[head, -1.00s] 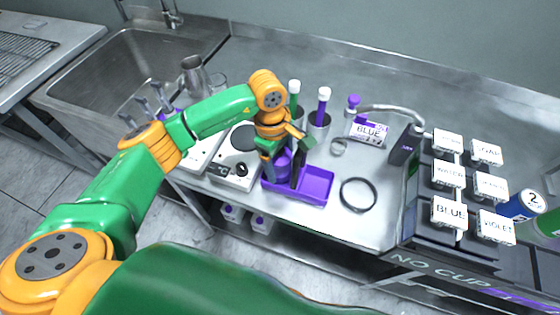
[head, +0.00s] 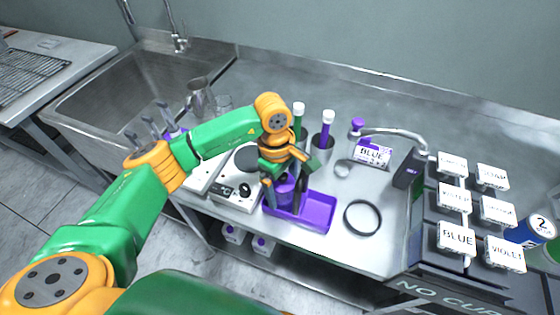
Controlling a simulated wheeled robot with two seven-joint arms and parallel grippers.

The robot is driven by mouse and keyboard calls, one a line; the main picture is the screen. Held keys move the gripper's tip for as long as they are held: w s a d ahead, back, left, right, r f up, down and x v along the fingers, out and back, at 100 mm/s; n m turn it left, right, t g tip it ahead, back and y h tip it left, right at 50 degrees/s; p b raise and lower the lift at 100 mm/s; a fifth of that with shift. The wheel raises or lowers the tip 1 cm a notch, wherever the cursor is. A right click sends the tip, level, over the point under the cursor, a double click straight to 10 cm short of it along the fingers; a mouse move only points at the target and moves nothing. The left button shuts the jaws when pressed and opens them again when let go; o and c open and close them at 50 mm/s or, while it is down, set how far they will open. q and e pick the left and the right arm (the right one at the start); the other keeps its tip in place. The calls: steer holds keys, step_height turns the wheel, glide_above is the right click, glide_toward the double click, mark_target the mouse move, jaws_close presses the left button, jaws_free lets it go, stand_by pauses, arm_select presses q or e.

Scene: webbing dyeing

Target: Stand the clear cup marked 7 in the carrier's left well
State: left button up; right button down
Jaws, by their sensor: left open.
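The purple carrier (head: 317,213) is a shallow tray on the steel counter, right of the hot plate. My left gripper (head: 283,201) points down over its left part, open, with one dark finger on each side of a purple cup-shaped body (head: 285,193). That body stands upright at the carrier's left end. The fingers and wrist partly hide it, and no 7 can be read on it. I cannot tell whether it is the clear cup with purple contents or part of the carrier. The carrier's right part looks empty. My right gripper is not in view.
A white hot plate (head: 238,190) stands close on the left. A sink (head: 150,80) is back left.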

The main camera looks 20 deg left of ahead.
arm_select(q)
steer(key=r, duration=0.1)
steer(key=w+r, duration=0.1)
steer(key=r+b, duration=0.1)
steer(key=shift+w+a+r, duration=0.15)
steer(key=shift+w+a, duration=0.1)
steer(key=shift+w, duration=0.1)
steer(key=r, duration=0.5)
steer(key=r+b, duration=0.1)
steer(key=r, duration=0.1)
steer(key=shift+s+a+r, duration=0.15)
steer(key=shift+s+a, duration=0.25)
steer(key=shift+w+r, duration=0.1)
steer(key=shift+r, duration=0.1)
steer(key=shift+w, duration=0.15)
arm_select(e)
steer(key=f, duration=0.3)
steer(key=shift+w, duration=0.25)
arm_select(q)
steer(key=shift+a, duration=0.1)
